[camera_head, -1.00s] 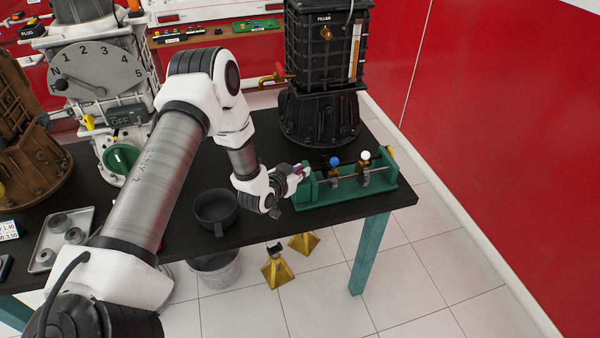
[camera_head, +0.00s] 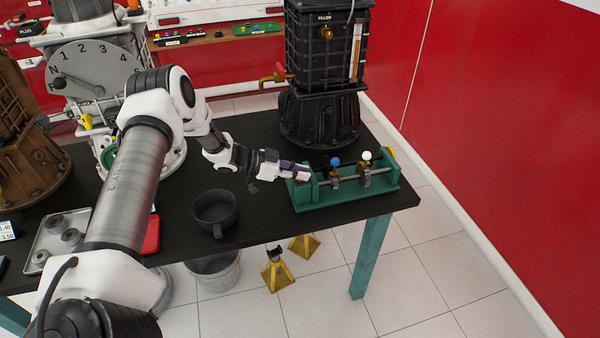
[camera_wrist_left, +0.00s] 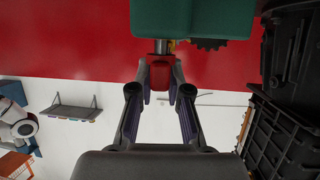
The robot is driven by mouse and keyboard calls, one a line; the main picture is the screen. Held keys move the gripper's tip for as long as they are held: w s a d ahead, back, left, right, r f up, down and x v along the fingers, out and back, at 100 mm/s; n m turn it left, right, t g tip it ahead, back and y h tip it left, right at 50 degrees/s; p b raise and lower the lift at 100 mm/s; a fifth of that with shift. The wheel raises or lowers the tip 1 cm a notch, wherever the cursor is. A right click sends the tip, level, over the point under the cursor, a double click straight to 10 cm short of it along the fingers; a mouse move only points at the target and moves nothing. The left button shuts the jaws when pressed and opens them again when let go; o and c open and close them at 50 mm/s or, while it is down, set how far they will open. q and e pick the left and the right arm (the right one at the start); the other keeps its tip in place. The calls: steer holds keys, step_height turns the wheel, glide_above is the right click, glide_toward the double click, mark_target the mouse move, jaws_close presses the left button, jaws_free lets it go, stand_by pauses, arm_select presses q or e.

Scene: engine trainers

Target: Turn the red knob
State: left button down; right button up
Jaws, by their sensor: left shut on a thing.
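The green bench fixture (camera_head: 345,195) sits at the right end of the black table, with a rod along it and a blue-topped and a white-topped knob. The red knob (camera_wrist_left: 159,76) is at the fixture's left end and shows between my fingers in the left wrist view. My left gripper (camera_head: 297,171) reaches it from the left and is shut on it. In the head view the fingers mostly hide the red knob. My right gripper is in neither view.
A black engine unit (camera_head: 320,115) stands behind the fixture. A dark pot (camera_head: 214,222) stands near the table's front edge, left of the gripper. A metal tray (camera_head: 48,242) with round parts lies at the left.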

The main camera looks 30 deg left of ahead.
arm_select(q)
steer(key=shift+m+g+h, duration=0.4)
steer(key=shift+m+g, duration=0.1)
steer(key=c, duration=1.1)
jaws_free()
steer(key=v, duration=1.2)
steer(key=shift+w, duration=0.1)
steer(key=shift+a, duration=0.1)
